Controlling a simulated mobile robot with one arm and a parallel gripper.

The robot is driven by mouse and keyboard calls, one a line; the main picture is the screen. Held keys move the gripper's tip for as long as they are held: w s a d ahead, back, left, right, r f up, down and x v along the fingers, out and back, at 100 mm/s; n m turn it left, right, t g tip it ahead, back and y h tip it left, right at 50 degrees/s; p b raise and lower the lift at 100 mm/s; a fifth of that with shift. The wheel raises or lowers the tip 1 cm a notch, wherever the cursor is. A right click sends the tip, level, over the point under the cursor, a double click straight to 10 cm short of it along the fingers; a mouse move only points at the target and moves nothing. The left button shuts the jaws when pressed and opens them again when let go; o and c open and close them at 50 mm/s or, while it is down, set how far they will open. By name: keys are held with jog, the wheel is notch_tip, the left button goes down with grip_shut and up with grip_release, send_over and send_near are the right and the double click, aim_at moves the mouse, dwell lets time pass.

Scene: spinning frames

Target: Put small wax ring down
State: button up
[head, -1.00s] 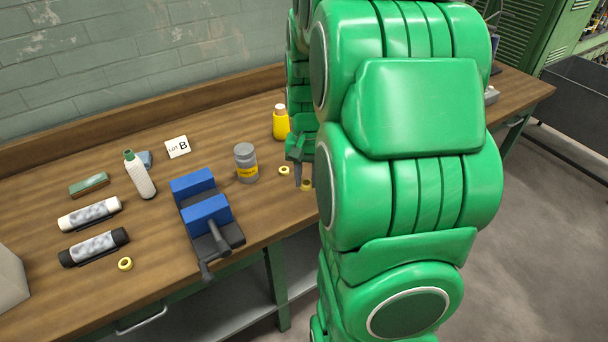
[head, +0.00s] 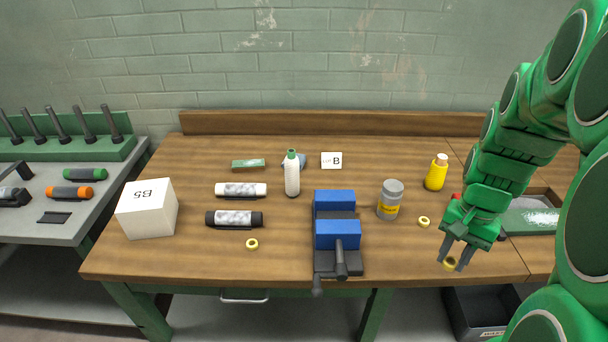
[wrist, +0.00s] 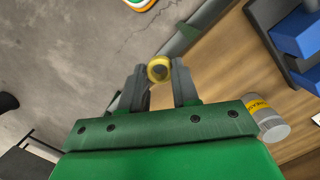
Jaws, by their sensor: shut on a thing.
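My gripper (head: 457,264) is shut on a small yellow wax ring (head: 449,264) near the table's front edge, at the right. In the wrist view the ring (wrist: 159,68) sits between the two fingertips, with grey floor and the table edge behind it. I cannot tell the exact gap between ring and tabletop. A second yellow ring (head: 424,222) lies on the wooden table (head: 200,264), behind and left of the gripper. A third yellow ring (head: 252,244) lies at the left front, near a black-capped cylinder.
A blue vise (head: 338,234) stands mid-table. A grey jar (head: 390,200) and a yellow bottle (head: 436,172) stand behind the gripper. A white bottle (head: 292,176), two cylinders and a white box (head: 148,208) are further left. Bare wood lies between vise and gripper.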

notch_tip(320, 180, up, 7)
jog(key=m+t, duration=0.3)
jog(key=m, duration=1.7)
send_over(257, 164)
jog(key=shift+d+f, duration=0.15)
jog(key=shift+f, duration=6.95)
jog(key=shift+w+f, duration=0.15)
jog(key=shift+f, duration=0.1)
